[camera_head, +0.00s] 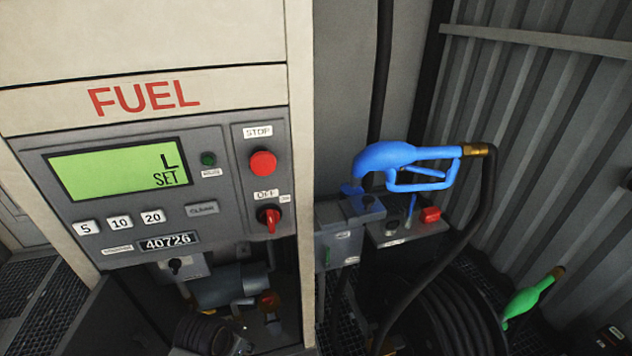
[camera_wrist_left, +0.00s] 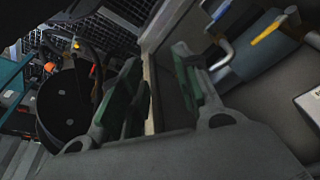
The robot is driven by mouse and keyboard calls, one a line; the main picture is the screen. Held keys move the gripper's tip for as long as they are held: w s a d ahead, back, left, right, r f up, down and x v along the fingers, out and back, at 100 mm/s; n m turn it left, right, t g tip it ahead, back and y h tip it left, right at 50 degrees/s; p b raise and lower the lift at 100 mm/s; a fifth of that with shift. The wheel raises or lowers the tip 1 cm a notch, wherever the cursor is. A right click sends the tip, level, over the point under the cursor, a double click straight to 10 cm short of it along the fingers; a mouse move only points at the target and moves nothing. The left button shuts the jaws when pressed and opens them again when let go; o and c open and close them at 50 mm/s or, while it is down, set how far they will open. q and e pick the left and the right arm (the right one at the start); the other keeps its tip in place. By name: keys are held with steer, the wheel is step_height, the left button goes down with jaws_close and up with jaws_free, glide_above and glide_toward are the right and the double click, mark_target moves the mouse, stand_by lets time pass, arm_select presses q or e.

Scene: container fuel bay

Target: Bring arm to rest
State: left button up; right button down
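My left gripper (camera_wrist_left: 156,92) shows in the left wrist view, its two fingers with green pads standing apart. Nothing is held between them. Behind the gap, a pale upright edge and dark floor grating show. Neither of my arms shows in the head view, and my right gripper is in no view.
In the head view, a fuel pump panel (camera_head: 222,190) fills the left, with a lit green display (camera_head: 118,170). A blue nozzle (camera_head: 405,160) sits above a grey holder (camera_head: 345,245). A green nozzle (camera_head: 530,295) and coiled black hose (camera_head: 455,310) are lower right.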

arm_select(q)
steer(key=shift+s+a+r+n, duration=1.1)
steer(key=shift+s+a+r, duration=0.35)
steer(key=shift+s+r, duration=0.7)
steer(key=s+f, duration=0.3)
steer(key=f, duration=3.1)
steer(key=s+a+f+g, duration=0.1)
steer(key=s+a+f, duration=0.1)
steer(key=s+f, duration=0.7)
steer(key=s+a+f+g, duration=0.1)
steer(key=s+a+f, duration=0.1)
steer(key=s+f, duration=0.8)
steer(key=shift+s+a+f+y, duration=0.15)
steer(key=shift+s+a+y, duration=0.2)
steer(key=shift+s, duration=1.15)
steer(key=shift+d, duration=0.1)
